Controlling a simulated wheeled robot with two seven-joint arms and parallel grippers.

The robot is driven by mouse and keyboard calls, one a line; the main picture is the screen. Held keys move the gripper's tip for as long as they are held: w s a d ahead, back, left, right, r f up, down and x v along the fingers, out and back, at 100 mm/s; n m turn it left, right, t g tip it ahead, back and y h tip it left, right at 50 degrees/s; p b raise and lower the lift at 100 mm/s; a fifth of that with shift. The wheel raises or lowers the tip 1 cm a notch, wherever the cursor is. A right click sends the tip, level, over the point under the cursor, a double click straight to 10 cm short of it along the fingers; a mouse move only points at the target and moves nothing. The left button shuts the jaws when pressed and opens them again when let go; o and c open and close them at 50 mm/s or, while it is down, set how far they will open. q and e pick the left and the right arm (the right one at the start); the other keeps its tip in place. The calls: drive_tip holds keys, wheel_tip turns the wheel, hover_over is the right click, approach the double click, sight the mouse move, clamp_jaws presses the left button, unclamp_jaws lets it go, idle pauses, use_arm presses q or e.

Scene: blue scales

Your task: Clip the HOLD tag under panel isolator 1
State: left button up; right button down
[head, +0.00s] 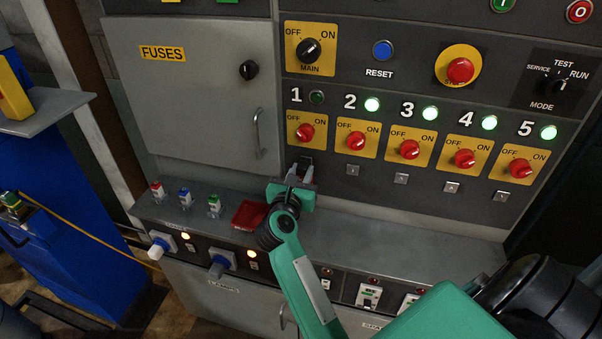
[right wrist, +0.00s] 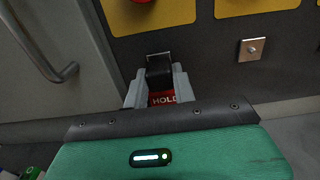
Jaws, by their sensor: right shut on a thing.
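My right gripper (head: 301,178) is at the panel face just below isolator 1 (head: 305,132). Its fingers are shut on the HOLD tag, whose red, white-lettered face (right wrist: 164,98) and black upper part show between the fingers (right wrist: 157,88) in the right wrist view. The black part is in front of the spot below isolator 1, with a thin pale edge above it. I cannot tell whether it touches the panel. Isolator 1 has a red knob on a yellow plate, and its lamp (head: 316,97) is dark. My left gripper is not in view.
Small square metal plates sit below the other isolators, one under isolator 2 (head: 352,170). A cabinet handle (head: 258,133) stands out left of my gripper.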

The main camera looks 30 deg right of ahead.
drive_tip(key=shift+w+d, duration=0.35)
drive_tip(key=shift+d, duration=0.1)
drive_tip(key=c, duration=1.1)
unclamp_jaws()
drive_tip(key=shift+o, duration=0.2)
drive_tip(key=shift+a, duration=0.1)
